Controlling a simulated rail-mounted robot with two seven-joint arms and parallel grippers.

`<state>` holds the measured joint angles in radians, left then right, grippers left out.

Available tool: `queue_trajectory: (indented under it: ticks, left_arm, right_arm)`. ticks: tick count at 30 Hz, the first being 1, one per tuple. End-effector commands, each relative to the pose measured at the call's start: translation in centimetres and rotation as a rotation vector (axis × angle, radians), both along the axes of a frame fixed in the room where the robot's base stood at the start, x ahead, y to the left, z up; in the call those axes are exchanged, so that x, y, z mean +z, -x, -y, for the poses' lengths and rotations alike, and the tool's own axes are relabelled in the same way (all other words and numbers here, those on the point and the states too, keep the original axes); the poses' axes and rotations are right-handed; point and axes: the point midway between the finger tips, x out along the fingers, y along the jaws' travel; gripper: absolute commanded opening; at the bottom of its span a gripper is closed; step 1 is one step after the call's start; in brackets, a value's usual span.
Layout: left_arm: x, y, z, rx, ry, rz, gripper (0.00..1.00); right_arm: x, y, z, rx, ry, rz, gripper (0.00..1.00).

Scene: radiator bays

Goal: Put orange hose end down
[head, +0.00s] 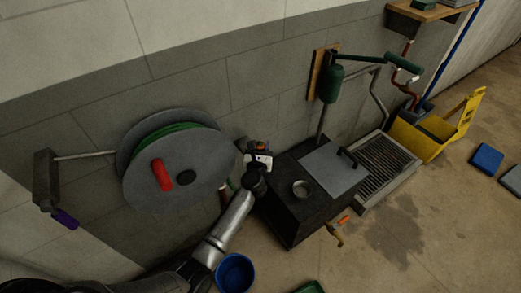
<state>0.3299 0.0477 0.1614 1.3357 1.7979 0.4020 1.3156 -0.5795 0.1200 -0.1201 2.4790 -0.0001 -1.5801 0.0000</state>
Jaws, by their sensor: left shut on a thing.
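My left gripper (258,158) reaches in from the bottom left and is shut on a small orange and dark piece, which I take as the orange hose end (262,146). It is raised in front of the grey wall, between the hose reel and the dark box. The jaws hide much of the piece, and I cannot make out a hose leading from it. My right gripper is not in view.
A grey reel (195,182) with green hose and a red handle is on the left. A blue bucket (235,273), floor grate (385,165) and yellow mop bucket (425,143) stand around.

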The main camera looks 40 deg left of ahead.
Motion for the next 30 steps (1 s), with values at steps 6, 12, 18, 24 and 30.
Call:
queue_trajectory:
  ticks: [6, 12, 18, 24, 30]
  left_arm:
    - [0.09, -0.02, 0.0, 0.0, 0.0, 0.002, 0.12]
    - [-0.36, -0.02, 0.0, 0.0, 0.0, 0.001, 0.12]
    - [-0.32, 0.0, 0.0, 0.0, 0.0, 0.0, 0.58]
    - [-0.32, 0.0, 0.0, 0.0, 0.0, 0.0, 0.67]
    - [0.07, 0.0, -0.01, 0.0, -0.001, 0.001, 0.67]
  right_arm:
    - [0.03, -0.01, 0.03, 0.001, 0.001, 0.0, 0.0]
    - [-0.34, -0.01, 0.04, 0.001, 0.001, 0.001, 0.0]
    - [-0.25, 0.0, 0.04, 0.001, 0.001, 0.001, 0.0]
    - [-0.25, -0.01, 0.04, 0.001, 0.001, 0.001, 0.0]
    - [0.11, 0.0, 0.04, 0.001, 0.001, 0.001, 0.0]
